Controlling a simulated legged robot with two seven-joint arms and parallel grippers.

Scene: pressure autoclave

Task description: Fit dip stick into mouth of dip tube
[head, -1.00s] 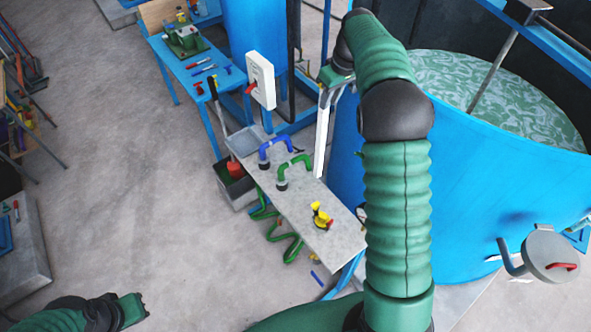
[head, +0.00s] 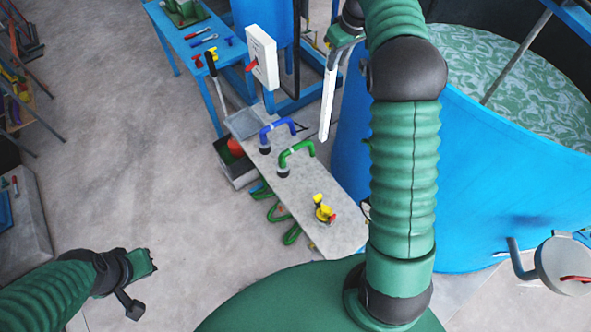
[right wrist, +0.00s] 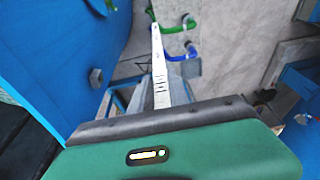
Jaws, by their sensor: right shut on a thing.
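My right gripper (head: 341,36) is shut on the dip stick (head: 328,104), a long flat white strip that hangs down, slightly tilted, beside the large blue tank. In the right wrist view the dip stick (right wrist: 159,62) reaches away from the gripper and shows dark marks along its face. Its lower end appears free in the air. I cannot make out the dip tube or its mouth for certain in either view. My left gripper (head: 146,266) is low at the left over bare floor, and its jaw opening cannot be made out.
The large blue tank (head: 470,185) with green liquid stands at the right. A grey bench (head: 330,190) carries blue (head: 277,130) and green (head: 297,152) bent pipes and a yellow valve (head: 323,209). A white switch box (head: 262,55) stands behind.

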